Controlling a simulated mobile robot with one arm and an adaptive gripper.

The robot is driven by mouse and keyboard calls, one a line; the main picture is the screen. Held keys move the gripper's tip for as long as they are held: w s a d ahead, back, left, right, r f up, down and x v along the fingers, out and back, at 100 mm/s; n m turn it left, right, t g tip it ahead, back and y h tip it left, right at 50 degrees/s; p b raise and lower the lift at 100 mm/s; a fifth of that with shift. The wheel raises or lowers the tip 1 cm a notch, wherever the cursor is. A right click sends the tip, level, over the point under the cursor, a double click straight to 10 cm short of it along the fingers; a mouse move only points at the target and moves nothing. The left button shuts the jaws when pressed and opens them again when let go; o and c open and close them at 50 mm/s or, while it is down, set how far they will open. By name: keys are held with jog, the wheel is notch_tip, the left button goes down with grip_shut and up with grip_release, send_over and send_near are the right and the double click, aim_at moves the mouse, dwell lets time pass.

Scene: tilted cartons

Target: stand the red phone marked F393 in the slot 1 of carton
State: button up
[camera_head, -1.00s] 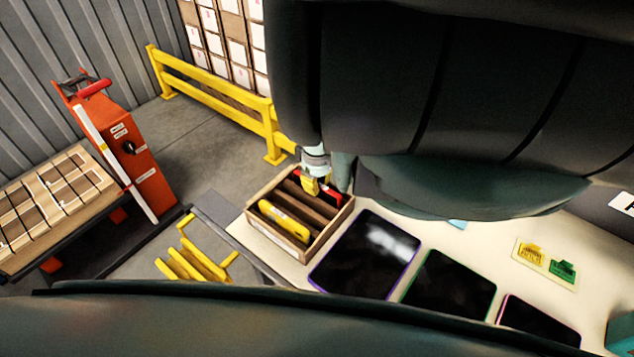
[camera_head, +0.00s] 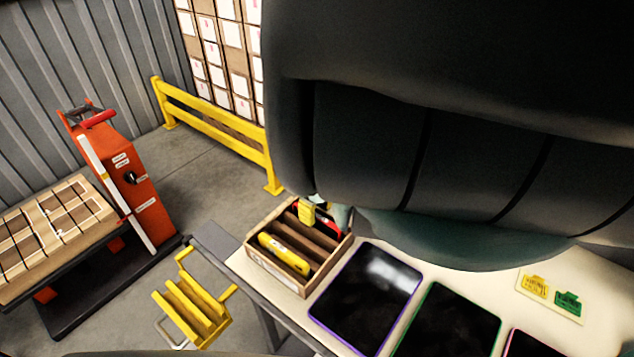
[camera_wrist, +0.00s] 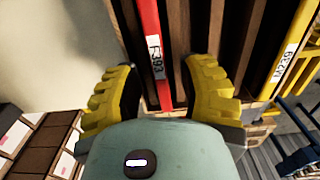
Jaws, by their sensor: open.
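The red phone (camera_wrist: 147,28), labelled F393, stands in an end slot of the carton (camera_head: 272,277), along the carton's far side. My gripper (camera_wrist: 162,68) is open, with one yellow finger on each side of the phone's labelled end in the wrist view; I see gaps beside the phone. In the head view my gripper (camera_head: 307,213) is over the far part of the carton. A yellow phone (camera_head: 284,253) stands in the slot at the carton's near side. Brown dividers separate the slots.
Several dark tablets with coloured edges, such as the purple-edged one (camera_head: 366,298), lie right of the carton on the pale table. A yellow step-like rack (camera_head: 195,310) and an orange machine (camera_head: 125,165) are at left. A yellow rail (camera_head: 215,135) stands behind.

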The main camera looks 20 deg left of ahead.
notch_tip(320, 180, up, 10)
dwell(0.7)
jog(key=shift+d+r, duration=0.1)
notch_tip(320, 180, up, 7)
jog(key=p, duration=0.7)
dwell(0.4)
